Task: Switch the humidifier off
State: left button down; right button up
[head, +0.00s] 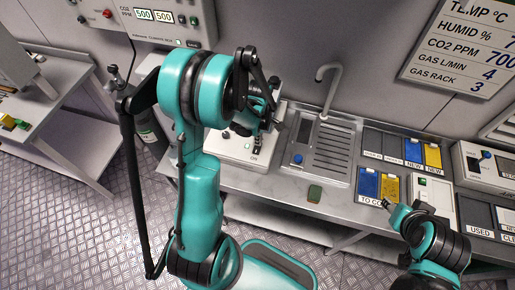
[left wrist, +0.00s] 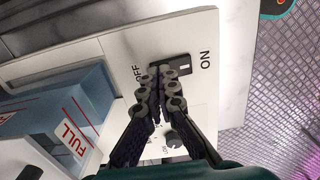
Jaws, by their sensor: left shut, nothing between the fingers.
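The humidifier is a white box (head: 228,150) on the bench in the head view, partly hidden by my left arm. Its white panel (left wrist: 120,45) fills the middle of the left wrist view, with a black switch (left wrist: 184,66) between the words OFF and ON. A small light mark shows on the switch towards ON; its other end is covered by my fingers. My left gripper (left wrist: 162,72) is shut and empty, its fingertips over the OFF side of the switch; whether they touch cannot be told. My right gripper (head: 391,206) is far right, by the trays, its fingers too small to read.
A blue tank (left wrist: 75,105) marked FULL and a dark knob (left wrist: 174,139) are close to my left fingers. A control box (head: 170,22) hangs above.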

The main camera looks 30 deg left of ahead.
pick_arm(q)
jog(key=shift+f, duration=0.25)
jog(key=shift+r+p, duration=2.25)
jog(key=shift+r, duration=1.35)
jog(key=s+d+r+m+t+b, duration=0.3)
jog(key=s+d+m+b, duration=0.2)
jog(key=m, duration=0.5)
jog(key=s+d+r+m+t+b, duration=0.4)
jog(key=s+d+m+b, duration=0.1)
jog(key=m, duration=0.5)
jog(key=shift+s+d+m, duration=0.3)
jog(key=shift+s, duration=0.25)
